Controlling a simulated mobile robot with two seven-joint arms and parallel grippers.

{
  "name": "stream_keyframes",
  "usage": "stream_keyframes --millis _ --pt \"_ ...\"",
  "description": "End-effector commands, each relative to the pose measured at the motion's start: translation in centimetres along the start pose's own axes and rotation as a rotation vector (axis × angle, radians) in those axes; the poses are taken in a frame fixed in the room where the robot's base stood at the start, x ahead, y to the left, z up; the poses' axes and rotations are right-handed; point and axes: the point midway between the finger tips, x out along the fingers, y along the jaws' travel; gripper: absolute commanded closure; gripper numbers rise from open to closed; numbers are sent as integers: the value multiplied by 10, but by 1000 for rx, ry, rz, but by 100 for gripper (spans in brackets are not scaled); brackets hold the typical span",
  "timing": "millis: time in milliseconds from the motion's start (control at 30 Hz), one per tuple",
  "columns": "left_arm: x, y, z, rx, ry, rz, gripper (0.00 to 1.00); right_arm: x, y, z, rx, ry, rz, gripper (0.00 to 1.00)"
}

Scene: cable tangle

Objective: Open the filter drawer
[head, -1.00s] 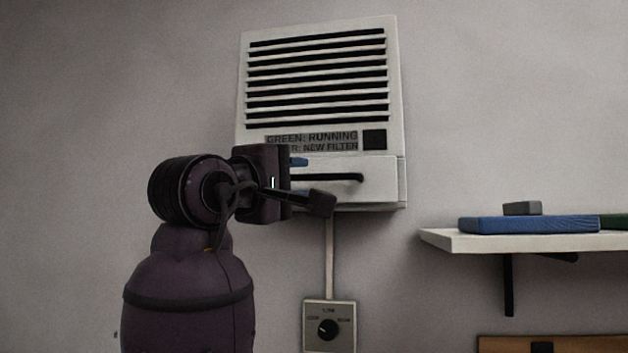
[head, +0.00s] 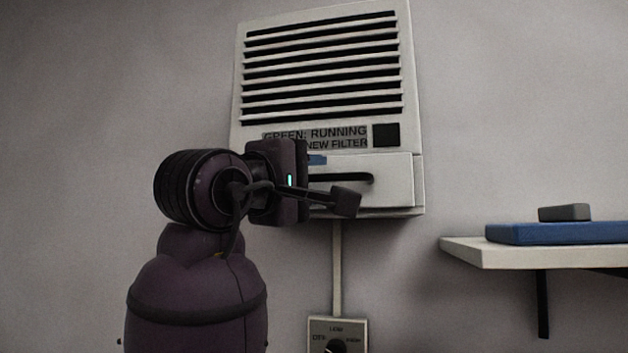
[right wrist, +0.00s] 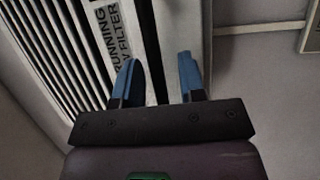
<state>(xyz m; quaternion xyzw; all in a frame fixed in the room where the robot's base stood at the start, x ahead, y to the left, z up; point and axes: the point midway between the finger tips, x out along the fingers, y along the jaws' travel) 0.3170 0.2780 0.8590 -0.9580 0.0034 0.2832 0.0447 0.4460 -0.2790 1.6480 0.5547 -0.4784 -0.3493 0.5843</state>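A white wall unit (head: 410,110) has dark louvres and a label (head: 335,133) reading "RUNNING" and "NEW FILTER". The filter drawer (head: 396,180) is its lower front panel, with a black bar handle (head: 350,179). My right gripper (head: 322,178) is in front of the drawer's left part and hides the handle's left end. In the right wrist view, its two blue fingers (right wrist: 160,80) are apart, with a dark strip, seemingly the handle (right wrist: 150,50), running between them. Contact cannot be told. My left gripper is not in view.
A dark square (head: 386,135) sits beside the label. A conduit (head: 337,270) runs down to a dial box (head: 318,328). At right, a white shelf (head: 490,254) holds a blue flat object (head: 555,234) and a grey block (head: 564,212). The wall between is bare.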

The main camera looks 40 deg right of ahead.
Motion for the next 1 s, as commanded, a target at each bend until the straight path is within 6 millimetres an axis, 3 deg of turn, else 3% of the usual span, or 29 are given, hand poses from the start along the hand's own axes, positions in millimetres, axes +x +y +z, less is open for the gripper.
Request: stream_keyframes --millis 333,567,1000 --pt "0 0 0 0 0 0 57 0 0 0 0 0 0 64" --pt "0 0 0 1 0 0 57 0 0 0 -1 0 0 100" --pt "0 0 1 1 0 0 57 -2 0 1 0 1 0 100"
